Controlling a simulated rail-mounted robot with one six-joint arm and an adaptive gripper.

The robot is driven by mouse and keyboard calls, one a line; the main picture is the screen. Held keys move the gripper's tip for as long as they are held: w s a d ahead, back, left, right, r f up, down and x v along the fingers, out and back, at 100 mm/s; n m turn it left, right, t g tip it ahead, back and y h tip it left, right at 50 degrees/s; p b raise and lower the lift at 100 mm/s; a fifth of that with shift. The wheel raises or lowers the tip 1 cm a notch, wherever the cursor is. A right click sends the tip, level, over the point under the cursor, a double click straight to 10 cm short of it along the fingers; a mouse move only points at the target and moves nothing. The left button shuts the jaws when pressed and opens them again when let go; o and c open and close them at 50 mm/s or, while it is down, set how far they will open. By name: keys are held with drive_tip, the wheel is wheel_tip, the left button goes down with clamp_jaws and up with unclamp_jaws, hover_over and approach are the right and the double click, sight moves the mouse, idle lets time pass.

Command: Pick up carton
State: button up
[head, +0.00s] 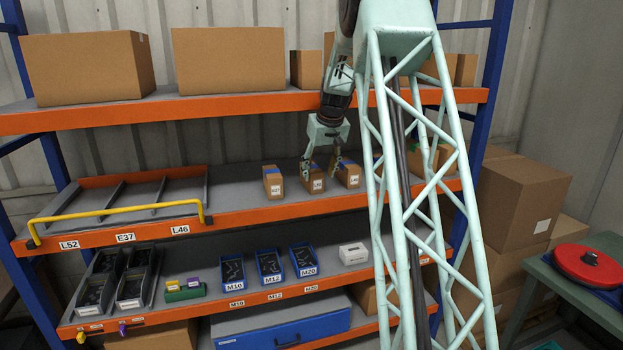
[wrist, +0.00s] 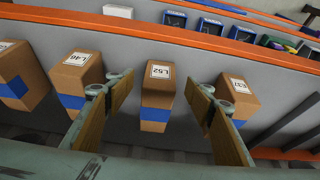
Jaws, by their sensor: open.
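Several small brown cartons with blue tape and white labels stand in a row on the middle shelf. The carton labelled L52 (wrist: 157,98) is between the two fingers of my gripper (wrist: 159,86) in the wrist view, with a gap on each side. In the head view, my open gripper (head: 319,172) reaches down from above around this carton (head: 312,184). The carton labelled L46 (wrist: 77,78) is left of the fingers in the wrist view. Another carton (wrist: 238,98) is close to the right finger, which partly hides it.
Large boxes (head: 229,60) stand on the upper shelf. Blue bins (head: 268,266) sit below. A green table (head: 580,270) is at right.

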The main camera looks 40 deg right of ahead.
sight(317, 178)
drive_tip(key=shift+x, duration=2.55)
drive_tip(key=shift+w, duration=0.1)
drive_tip(key=shift+r, duration=0.1)
drive_tip(key=c, duration=1.2)
drive_tip(key=shift+o, duration=0.2)
